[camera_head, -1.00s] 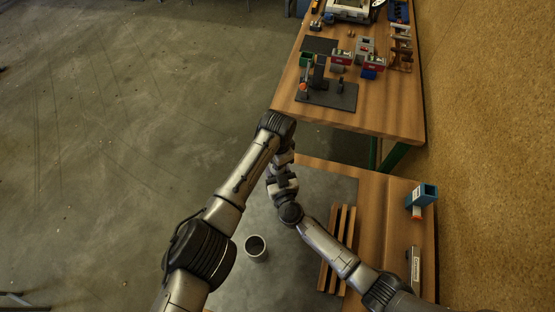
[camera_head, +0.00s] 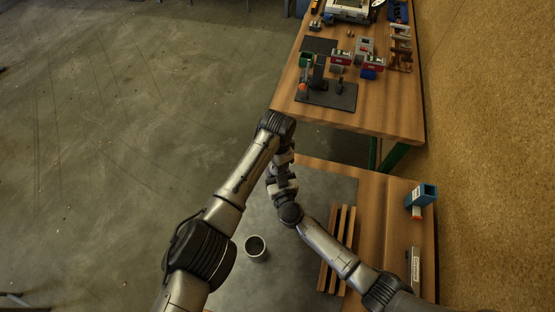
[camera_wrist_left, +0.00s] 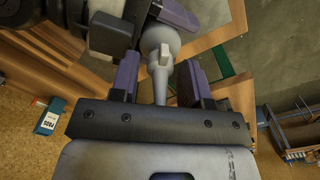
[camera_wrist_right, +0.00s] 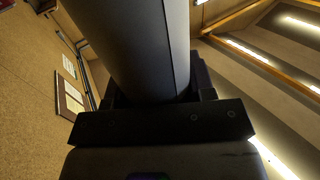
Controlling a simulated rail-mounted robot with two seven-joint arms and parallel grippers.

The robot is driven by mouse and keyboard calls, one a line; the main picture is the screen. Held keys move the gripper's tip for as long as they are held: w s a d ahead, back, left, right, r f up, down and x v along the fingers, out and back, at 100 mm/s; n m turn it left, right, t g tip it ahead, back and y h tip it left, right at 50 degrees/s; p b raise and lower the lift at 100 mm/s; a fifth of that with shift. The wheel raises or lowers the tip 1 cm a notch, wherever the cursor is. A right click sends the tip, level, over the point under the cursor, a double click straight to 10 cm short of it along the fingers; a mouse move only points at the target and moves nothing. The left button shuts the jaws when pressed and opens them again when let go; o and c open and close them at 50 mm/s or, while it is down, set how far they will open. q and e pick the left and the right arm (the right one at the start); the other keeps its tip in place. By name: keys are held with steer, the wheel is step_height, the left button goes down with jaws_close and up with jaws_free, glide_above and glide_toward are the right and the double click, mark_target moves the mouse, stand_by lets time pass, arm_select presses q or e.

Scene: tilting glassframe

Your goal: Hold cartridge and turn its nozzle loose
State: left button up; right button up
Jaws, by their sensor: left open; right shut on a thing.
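The cartridge (camera_wrist_right: 140,45) is a large grey cylinder filling the middle of the right wrist view. My right gripper (camera_wrist_right: 158,92) is shut on it. In the left wrist view the pale grey nozzle (camera_wrist_left: 160,45), with a narrow tapering tip, points toward my left gripper (camera_wrist_left: 158,82). The left gripper is open, with one purple-padded finger on each side of the nozzle tip and gaps visible between. In the head view both hands meet above the lower bench (camera_head: 318,180), and my arms mostly hide the cartridge and nozzle there.
On the lower bench are an open grey cup (camera_head: 256,249), a rack of wooden slats (camera_head: 338,250), a blue box (camera_head: 423,194) and a grey-white labelled item (camera_head: 414,268). Another wooden bench (camera_head: 390,115) behind holds a black fixture and small parts. Grey bench surface near the cup is clear.

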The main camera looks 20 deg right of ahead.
arm_select(q)
step_height(320, 180, up, 12)
stand_by(0.6)
arm_select(e)
steer(key=o, duration=1.2)
